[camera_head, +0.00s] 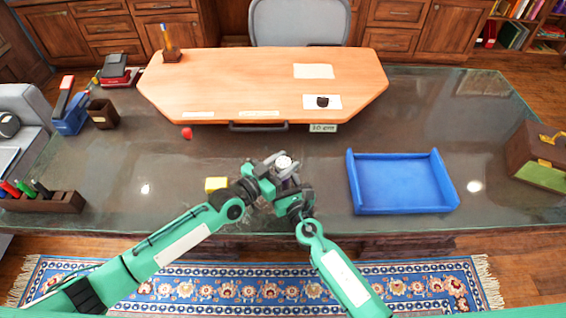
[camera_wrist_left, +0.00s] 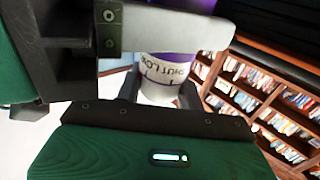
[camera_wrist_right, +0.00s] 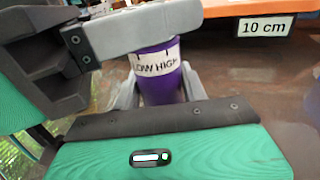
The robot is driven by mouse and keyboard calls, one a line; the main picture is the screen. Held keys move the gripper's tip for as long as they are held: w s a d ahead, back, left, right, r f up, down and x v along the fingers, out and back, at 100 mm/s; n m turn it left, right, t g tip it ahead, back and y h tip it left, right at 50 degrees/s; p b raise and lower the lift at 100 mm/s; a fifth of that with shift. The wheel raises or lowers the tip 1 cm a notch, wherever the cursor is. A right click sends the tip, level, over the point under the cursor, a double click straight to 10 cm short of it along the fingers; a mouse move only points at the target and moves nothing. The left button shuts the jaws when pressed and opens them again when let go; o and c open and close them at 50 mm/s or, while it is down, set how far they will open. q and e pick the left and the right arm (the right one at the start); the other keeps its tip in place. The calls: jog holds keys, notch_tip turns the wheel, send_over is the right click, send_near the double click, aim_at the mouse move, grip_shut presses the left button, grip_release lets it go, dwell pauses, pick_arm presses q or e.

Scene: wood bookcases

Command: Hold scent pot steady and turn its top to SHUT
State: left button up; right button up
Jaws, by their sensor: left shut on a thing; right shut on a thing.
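The scent pot (camera_head: 284,162) is between my two grippers near the front middle of the desk; in the head view mostly its pale top shows. My left gripper (camera_head: 276,170) is shut on the white top, which shows in the left wrist view (camera_wrist_left: 158,92) below a label reading SHUT and LOW upside down. My right gripper (camera_head: 289,187) is shut on the purple body, which shows in the right wrist view (camera_wrist_right: 162,88) under a band reading LOW and HIGH. The pot looks about upright. I cannot tell which word the top is set to.
A blue tray (camera_head: 405,207) stands to the right, and a small red thing (camera_head: 187,133) lies back left. A pen holder (camera_head: 45,203) is at far left. A 10 cm sign (camera_head: 323,128) sits at the wooden board's edge.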

pick_arm(q)
jog(key=shift+d+r+m+g+h, duration=0.1)
jog(key=shift+r+m+g+h, duration=0.15)
jog(key=shift+m+g+h, duration=0.6)
jog(key=shift+a+f+m+g+h, duration=0.15)
jog(key=shift+m+g+h, duration=0.6)
jog(key=shift+g, duration=0.6)
jog(key=shift+a+f+m+g+h, duration=0.15)
jog(key=shift+m+g+h, duration=0.25)
jog(key=shift+m+g, duration=0.75)
jog(key=m+g, duration=0.1)
jog(key=g, duration=0.1)
jog(key=m+g, duration=0.2)
jog(key=g, duration=0.1)
jog(key=shift+w+a+h, duration=0.1)
jog(key=shift+w+h, duration=0.05)
jog(key=shift+h, duration=0.15)
jog(key=m+g, duration=0.2)
jog(key=g, duration=0.2)
jog(key=m+g+y, duration=0.1)
jog(key=m+g, duration=0.2)
jog(key=shift+f+g+y, duration=0.1)
jog(key=shift+g+y, duration=0.2)
jog(key=shift+g, duration=0.05)
jog(key=shift+m+g+y, duration=0.7)
jog(key=shift+m+g, duration=0.05)
jog(key=shift+g, duration=0.45)
jog(key=shift+a+g, duration=0.1)
jog(key=shift+g, duration=0.2)
jog(key=o, duration=1)
